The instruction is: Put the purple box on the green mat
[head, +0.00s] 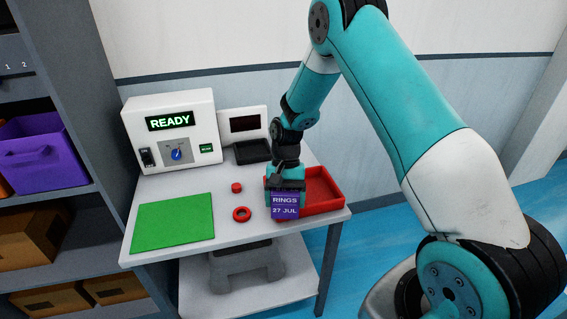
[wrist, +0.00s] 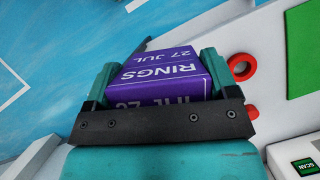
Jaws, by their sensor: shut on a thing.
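The purple box (head: 285,205), labelled "RINGS 27 JUL", is held between the fingers of my gripper (head: 286,189), in front of the red tray's left part. In the wrist view the purple box (wrist: 165,72) sits between the two teal fingers of my gripper (wrist: 160,70). I cannot tell how high it is above the table. The green mat (head: 173,222) lies flat and bare on the left front of the table; part of it shows at the upper right of the wrist view (wrist: 300,45).
A red ring (head: 242,214) and a small red piece (head: 236,188) lie between mat and box. The red tray (head: 325,188) is at the right. A white READY machine (head: 175,130) and a smaller device (head: 243,125) stand behind. A shelf with a purple bin (head: 42,155) is left.

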